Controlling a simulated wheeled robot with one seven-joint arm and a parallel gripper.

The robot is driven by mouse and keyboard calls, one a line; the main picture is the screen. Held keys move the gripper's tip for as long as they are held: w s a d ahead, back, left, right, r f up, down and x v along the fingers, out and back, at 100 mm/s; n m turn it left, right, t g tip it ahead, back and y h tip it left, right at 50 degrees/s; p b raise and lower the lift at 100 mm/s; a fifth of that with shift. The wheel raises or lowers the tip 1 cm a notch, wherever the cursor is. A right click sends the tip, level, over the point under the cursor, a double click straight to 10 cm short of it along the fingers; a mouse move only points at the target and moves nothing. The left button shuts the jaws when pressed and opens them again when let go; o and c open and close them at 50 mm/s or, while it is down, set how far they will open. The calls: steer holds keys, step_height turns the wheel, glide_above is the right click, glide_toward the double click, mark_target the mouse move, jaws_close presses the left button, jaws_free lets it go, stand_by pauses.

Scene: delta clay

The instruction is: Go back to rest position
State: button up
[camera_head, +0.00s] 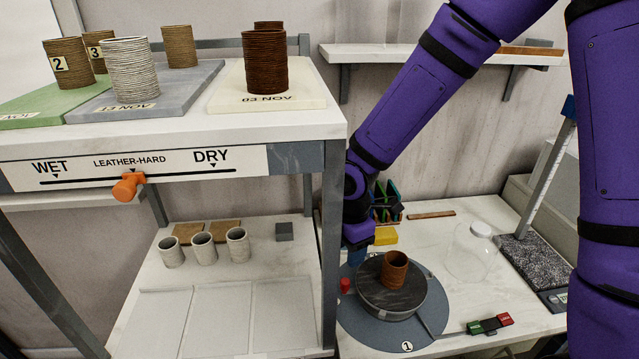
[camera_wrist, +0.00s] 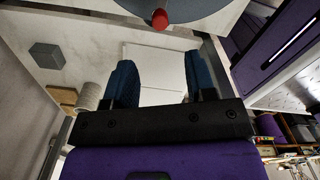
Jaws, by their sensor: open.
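My gripper shows in the wrist view (camera_wrist: 160,85) with its two blue fingers apart and nothing between them. In the head view my gripper (camera_head: 357,256) hangs beside the metal post of the shelf rack, left of the turntable wheel, its fingertips partly hidden. My purple arm reaches down to it from the upper right. A brown ribbed clay cup (camera_head: 396,270) stands upright on the dark wheel head (camera_head: 372,296), apart from my gripper. The wheel's grey base edge and a red knob (camera_wrist: 160,19) show at the top of the wrist view.
The shelf rack (camera_head: 327,200) stands close on the left, with ribbed cups on coloured boards above and several pale cups (camera_head: 203,246) below. An orange slider (camera_head: 128,186) juts from its front. A clear jar (camera_head: 472,252) and a measuring stand (camera_head: 537,255) are on the right.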

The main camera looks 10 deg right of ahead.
steer(key=s+d+r+m+t+h, duration=0.1)
steer(key=s+d+r+m, duration=0.1)
steer(key=d+r+m, duration=0.5)
steer(key=s+d+r+m+t+h, duration=0.1)
steer(key=s+d+r+m+t, duration=0.2)
steer(key=r, duration=0.6)
steer(key=s+d+r+m+y, duration=0.1)
steer(key=s+d+r+m, duration=0.3)
steer(key=s+r+m, duration=0.2)
steer(key=s+d+r+m+t+y, duration=0.1)
steer(key=s+d+r+m, duration=0.3)
steer(key=s+r+m, duration=0.1)
steer(key=shift+s+r+m, duration=0.4)
steer(key=shift+s+m, duration=0.3)
steer(key=shift+s, duration=0.3)
steer(key=shift+c, duration=0.3)
